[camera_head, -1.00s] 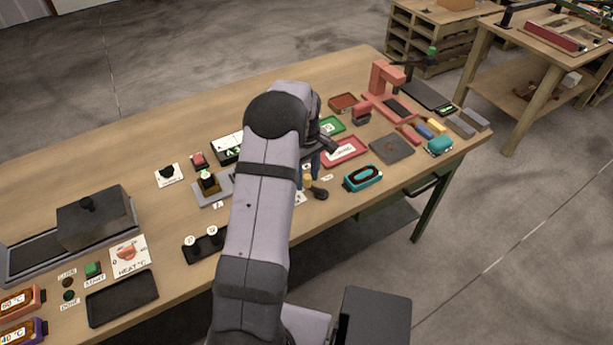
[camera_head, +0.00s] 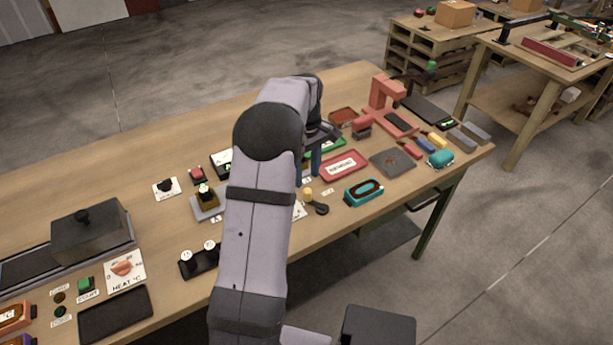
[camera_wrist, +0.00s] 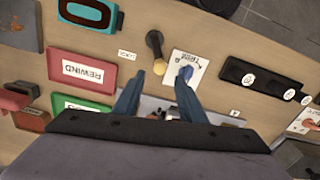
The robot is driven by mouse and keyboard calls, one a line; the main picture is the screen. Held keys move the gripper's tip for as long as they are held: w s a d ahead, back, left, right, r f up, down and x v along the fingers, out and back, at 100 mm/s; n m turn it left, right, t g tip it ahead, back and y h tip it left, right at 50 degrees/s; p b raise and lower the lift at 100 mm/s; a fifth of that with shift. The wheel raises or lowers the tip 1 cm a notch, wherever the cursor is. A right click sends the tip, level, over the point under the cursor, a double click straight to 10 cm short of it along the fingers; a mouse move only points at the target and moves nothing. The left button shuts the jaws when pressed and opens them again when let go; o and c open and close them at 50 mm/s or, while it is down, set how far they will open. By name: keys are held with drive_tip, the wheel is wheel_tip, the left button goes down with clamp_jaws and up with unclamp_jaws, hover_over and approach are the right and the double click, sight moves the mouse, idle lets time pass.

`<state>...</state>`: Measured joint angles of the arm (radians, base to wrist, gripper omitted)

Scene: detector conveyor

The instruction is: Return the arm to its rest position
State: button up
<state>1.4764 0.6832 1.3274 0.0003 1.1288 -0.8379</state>
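My gripper (camera_head: 314,162) is over the middle of the workbench (camera_head: 150,130), partly hidden behind my own arm in the head view. In the wrist view its two blue fingers (camera_wrist: 158,92) are spread apart with nothing held between them. Beyond the fingertips are a black lever with a yellow knob (camera_wrist: 158,66) and a white card with a blue knob (camera_wrist: 186,72). The fingers look clear of both, but their height above the bench is hard to tell.
A red REWIND tray (camera_head: 343,165) and a turquoise-rimmed block (camera_head: 364,192) lie right of the gripper. A red press-like stand (camera_head: 384,98) rises at the back right. A dark lidded box (camera_head: 90,230) is at the left. The bench's far left is bare.

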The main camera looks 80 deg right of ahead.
drive_tip(key=w+a+r+n, duration=0.1)
drive_tip(key=w+a+n, duration=0.3)
drive_tip(key=w+a, duration=1.95)
drive_tip(key=s+a+f+n, duration=0.1)
drive_tip(key=s+a, duration=0.2)
drive_tip(key=a, duration=1)
drive_tip(key=s+a+f+n, duration=0.1)
drive_tip(key=s+a+n, duration=0.1)
drive_tip(key=a, duration=1.1)
drive_tip(key=shift+s+a+f, duration=0.35)
drive_tip(key=shift+s, duration=0.3)
